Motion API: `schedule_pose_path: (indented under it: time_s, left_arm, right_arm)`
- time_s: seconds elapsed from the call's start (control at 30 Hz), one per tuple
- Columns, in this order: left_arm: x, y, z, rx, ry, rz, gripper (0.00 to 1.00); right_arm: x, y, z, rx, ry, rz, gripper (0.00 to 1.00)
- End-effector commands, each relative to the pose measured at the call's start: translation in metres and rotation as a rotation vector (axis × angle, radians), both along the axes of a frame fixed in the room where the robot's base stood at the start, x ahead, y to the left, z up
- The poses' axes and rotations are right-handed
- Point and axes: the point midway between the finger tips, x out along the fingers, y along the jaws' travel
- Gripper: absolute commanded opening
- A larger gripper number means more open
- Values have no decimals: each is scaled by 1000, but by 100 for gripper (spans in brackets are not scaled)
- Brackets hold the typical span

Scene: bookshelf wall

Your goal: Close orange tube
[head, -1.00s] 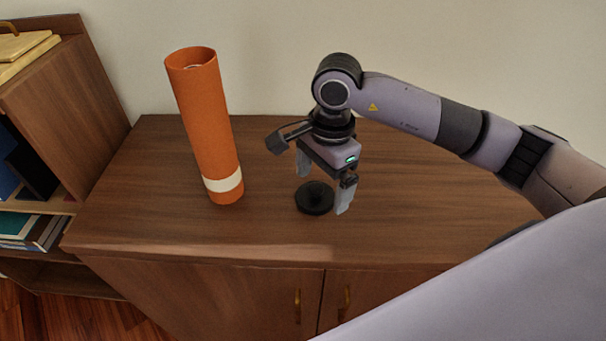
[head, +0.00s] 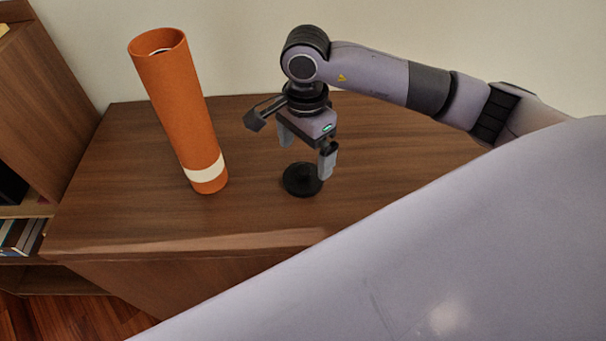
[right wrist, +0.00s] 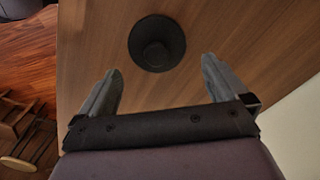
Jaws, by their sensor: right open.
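An orange tube (head: 178,105) stands upright on the wooden cabinet top, with a cream band near its base and its upper end open. A round black cap with a knob (head: 301,181) lies on the cabinet top to the right of the tube. It also shows in the right wrist view (right wrist: 157,43), beyond and between the fingertips. My right gripper (head: 306,154) is open and empty, pointing down just above the cap, apart from it. It also shows in the right wrist view (right wrist: 161,66). My left gripper is not in view.
The wooden cabinet top (head: 120,195) is clear around the tube and cap. A taller bookshelf (head: 45,110) stands at the left. A pale wall is behind. A large lavender part of my own body covers the lower right of the head view.

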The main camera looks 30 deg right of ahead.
Motion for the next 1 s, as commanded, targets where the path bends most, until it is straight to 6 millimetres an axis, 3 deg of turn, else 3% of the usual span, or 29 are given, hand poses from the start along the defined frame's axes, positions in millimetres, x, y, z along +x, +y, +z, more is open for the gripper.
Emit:
schedule_pose_path:
  time_s: [0.27,0.63,1.0]
  left_arm:
    - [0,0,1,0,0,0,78]
    - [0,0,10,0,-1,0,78]
    - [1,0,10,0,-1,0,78]
  right_arm:
    - [-1,1,-3,0,0,1,100]
    - [-6,7,-49,0,0,0,100]
    - [-5,7,-52,-1,-1,1,100]
